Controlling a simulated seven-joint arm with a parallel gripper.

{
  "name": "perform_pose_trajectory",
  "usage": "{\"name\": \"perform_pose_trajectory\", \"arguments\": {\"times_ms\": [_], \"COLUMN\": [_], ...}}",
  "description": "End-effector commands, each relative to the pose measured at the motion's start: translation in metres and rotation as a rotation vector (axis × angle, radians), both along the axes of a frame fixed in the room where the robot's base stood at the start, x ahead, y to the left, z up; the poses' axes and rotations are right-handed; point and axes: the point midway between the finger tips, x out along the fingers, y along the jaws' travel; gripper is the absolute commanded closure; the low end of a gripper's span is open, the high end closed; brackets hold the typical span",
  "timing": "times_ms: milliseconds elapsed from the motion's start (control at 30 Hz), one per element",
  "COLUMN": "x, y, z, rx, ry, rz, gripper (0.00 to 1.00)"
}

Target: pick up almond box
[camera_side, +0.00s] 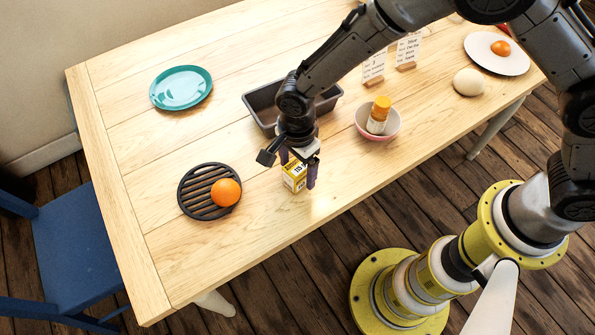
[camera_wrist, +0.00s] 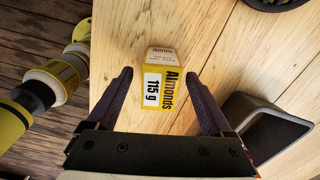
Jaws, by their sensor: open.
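The almond box (camera_side: 294,176) is a small yellow and white carton standing on the wooden table near its front edge. In the wrist view the almond box (camera_wrist: 161,82) shows its "Almonds 115 g" label between the fingers. My gripper (camera_side: 298,174) is directly over the box, with its dark fingers at either side of it. In the wrist view my gripper (camera_wrist: 158,78) is open, with a gap visible between each finger and the box.
A round black trivet (camera_side: 196,207) with an orange (camera_side: 226,192) is left of the box. A dark loaf tin (camera_side: 262,112) lies behind it. A pink bowl (camera_side: 390,131) with an orange-capped bottle (camera_side: 378,114) is to the right. A teal plate (camera_side: 181,88) is farther back.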

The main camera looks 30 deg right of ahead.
Motion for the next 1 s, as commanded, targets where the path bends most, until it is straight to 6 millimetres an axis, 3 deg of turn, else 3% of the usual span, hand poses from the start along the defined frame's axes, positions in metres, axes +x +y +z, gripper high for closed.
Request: {"name": "perform_pose_trajectory", "arguments": {"times_ms": [167, 433, 900, 1000], "x": [0.000, 0.000, 0.000, 0.000], "y": [0.000, 0.000, 0.000, 0.000], "z": [-0.020, -0.023, -0.022, -0.022], "rx": [-0.001, 0.000, 0.000, 0.000], "ry": [0.001, 0.000, 0.000, -0.001], "rz": [0.000, 0.000, 0.000, 0.000], "gripper": [0.15, 0.15, 0.98, 1.00]}}
